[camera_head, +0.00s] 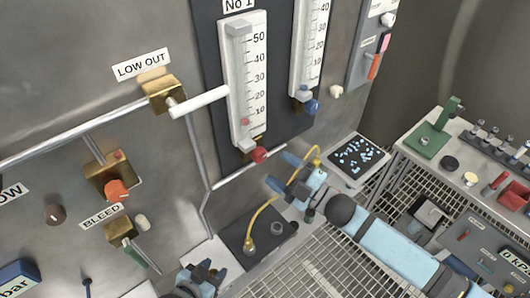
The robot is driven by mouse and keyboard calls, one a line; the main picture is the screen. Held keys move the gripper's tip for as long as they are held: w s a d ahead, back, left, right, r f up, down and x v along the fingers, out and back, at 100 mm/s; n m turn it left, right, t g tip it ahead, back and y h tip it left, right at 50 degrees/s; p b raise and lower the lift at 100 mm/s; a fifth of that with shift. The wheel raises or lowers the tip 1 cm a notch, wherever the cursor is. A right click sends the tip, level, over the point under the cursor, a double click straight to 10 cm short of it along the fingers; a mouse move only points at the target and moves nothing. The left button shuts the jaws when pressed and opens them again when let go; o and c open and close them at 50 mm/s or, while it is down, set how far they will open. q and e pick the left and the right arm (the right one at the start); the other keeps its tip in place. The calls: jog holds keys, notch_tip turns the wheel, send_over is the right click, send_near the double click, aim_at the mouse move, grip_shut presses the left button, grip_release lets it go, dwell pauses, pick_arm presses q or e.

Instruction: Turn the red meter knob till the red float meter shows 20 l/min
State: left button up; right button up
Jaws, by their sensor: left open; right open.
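The red float meter (238,60) is a pale upright tube with a scale up to 50 on a dark panel. Its small red float (245,121) sits low, a little below the 10 mark. The red meter knob (259,155) sticks out from the meter's foot. My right gripper (281,172) is open and empty, close to the right of and slightly below the red knob in the picture; I see no contact. My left gripper (203,268) is open at the bottom edge, well below the knob, and partly cut off.
A second meter (309,45) with a blue knob (312,107) stands to the right. A white lever (200,101) and a steel pipe (75,132) stick out at left. A yellow hose (270,205) runs beside my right gripper. A tray of blue bits (358,157) lies to the right.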

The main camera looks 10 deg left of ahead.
aim_at(263, 158)
jog(key=p+x, duration=0.1)
jog(key=x, duration=0.4)
jog(key=c, duration=0.9)
